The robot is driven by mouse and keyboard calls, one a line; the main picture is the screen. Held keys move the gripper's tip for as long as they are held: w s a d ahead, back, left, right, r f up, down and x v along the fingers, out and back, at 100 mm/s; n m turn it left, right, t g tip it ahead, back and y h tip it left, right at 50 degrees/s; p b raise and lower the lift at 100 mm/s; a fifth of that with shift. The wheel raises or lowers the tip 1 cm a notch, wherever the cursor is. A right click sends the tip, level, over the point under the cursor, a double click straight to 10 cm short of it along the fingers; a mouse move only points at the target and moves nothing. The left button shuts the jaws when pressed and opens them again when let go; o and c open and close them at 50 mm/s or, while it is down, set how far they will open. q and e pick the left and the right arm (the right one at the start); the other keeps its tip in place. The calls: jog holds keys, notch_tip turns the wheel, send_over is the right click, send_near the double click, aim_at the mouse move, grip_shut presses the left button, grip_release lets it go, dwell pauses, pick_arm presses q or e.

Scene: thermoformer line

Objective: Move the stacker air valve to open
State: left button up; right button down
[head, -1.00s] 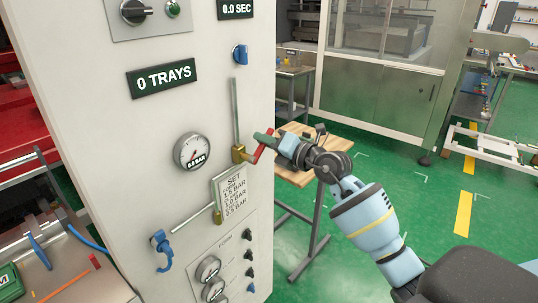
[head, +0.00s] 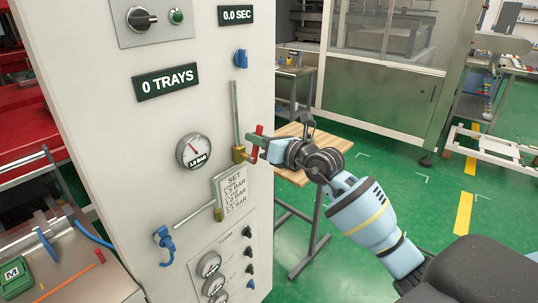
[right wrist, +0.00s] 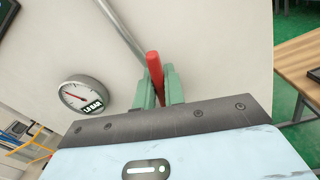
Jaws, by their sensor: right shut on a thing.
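The stacker air valve is a small brass body (head: 239,153) on a grey pipe on the cabinet's right side, with a red lever (head: 256,143). The lever stands close to upright, tilted slightly right at its top. My right gripper (head: 262,141) is at the lever from the right. In the right wrist view, the red lever (right wrist: 154,75) stands between the green fingers (right wrist: 160,86), which are shut on it. The brass body is hidden in that view. My left gripper is not in view.
A round pressure gauge (head: 194,151) sits left of the valve, above a "SET" pressure placard (head: 234,189). A blue-handled fitting (head: 164,243) is on the lower pipe end. A wooden-topped table (head: 300,165) stands behind my right arm.

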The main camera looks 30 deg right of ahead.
jog(key=n, duration=0.1)
jog(key=a+n, duration=0.1)
jog(key=n, duration=0.1)
jog(key=shift+s+a+r, duration=0.1)
jog(key=shift+s+a, duration=0.1)
jog(key=shift+s, duration=0.1)
jog(key=c, duration=1.4)
grip_release()
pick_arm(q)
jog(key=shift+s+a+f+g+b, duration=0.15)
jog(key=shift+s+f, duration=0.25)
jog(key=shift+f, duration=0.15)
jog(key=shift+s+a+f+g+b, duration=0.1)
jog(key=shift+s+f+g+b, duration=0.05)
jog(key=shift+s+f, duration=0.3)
pick_arm(e)
jog(key=v, duration=0.7)
jog(key=shift+s, duration=0.4)
